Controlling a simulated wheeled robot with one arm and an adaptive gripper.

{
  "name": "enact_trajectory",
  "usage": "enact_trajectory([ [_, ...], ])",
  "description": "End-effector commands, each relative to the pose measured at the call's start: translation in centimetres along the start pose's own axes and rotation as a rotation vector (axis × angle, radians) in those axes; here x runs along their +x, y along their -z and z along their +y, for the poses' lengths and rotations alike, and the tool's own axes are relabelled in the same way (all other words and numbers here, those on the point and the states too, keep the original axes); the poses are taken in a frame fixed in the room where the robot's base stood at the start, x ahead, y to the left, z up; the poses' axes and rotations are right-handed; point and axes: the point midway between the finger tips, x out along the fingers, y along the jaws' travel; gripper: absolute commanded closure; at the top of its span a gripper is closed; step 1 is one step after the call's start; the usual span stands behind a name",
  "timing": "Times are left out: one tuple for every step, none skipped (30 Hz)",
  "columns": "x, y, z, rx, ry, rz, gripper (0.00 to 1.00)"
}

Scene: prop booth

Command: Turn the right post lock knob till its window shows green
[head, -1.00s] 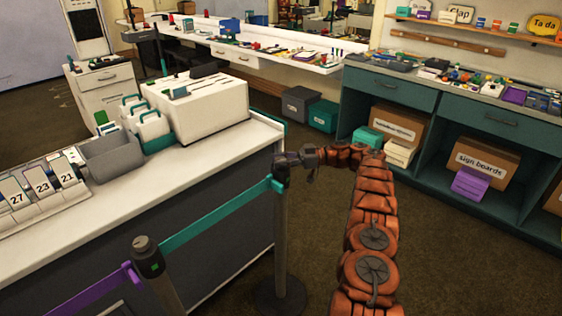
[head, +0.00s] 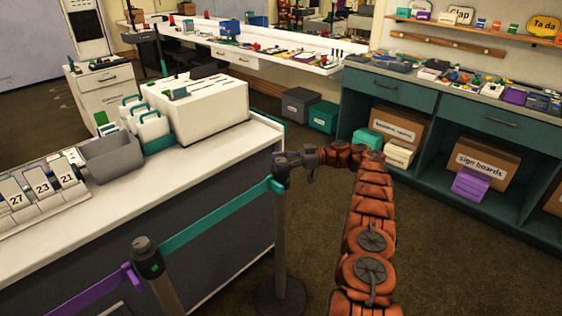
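The right post (head: 281,240) stands upright at the end of the counter, with a teal belt (head: 215,219) running from its head to the left post (head: 165,292). My gripper (head: 281,168) is at the head of the right post, with my orange arm reaching in from the right. The gripper covers most of that head, so its lock knob and window cannot be seen. The fingers are too small and dark to tell whether they are open or shut on the knob. The left post's head (head: 147,258) shows a small green patch on its side.
The white counter (head: 190,172) runs close along the left, carrying a grey bin (head: 112,157), number cards and a white box (head: 200,107). A purple belt (head: 92,298) leads left from the left post. Teal cabinets (head: 391,91) stand behind my arm. Brown floor is clear at lower right.

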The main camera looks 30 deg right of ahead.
Motion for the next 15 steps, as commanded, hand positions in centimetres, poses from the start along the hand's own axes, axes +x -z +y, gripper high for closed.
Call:
enact_trajectory([
  [0.0,0.0,0.0,0.0,0.0,0.0,0.34],
  [0.0,0.0,0.0,0.0,0.0,0.0,0.34],
  [0.0,0.0,0.0,0.0,0.0,0.0,0.34],
  [0.0,0.0,0.0,0.0,0.0,0.0,0.34],
  [0.0,0.0,0.0,0.0,0.0,0.0,0.34],
  [0.0,0.0,0.0,0.0,0.0,-0.001,0.34],
  [0.0,0.0,0.0,0.0,0.001,-0.001,0.34],
  [0.0,0.0,0.0,0.0,0.001,-0.001,0.34],
  [0.0,0.0,0.0,0.0,0.001,-0.001,0.34],
  [0.0,0.0,0.0,0.0,0.001,-0.001,0.34],
  [0.0,0.1,0.0,0.0,0.001,-0.001,0.34],
  [0.0,0.2,0.0,0.0,0.001,-0.001,0.34],
  [0.0,0.4,0.0,0.0,0.001,-0.001,0.34],
  [0.0,0.7,0.0,-0.001,0.001,-0.001,0.34],
  [0.0,1.0,0.0,-0.001,0.001,-0.001,0.34],
])
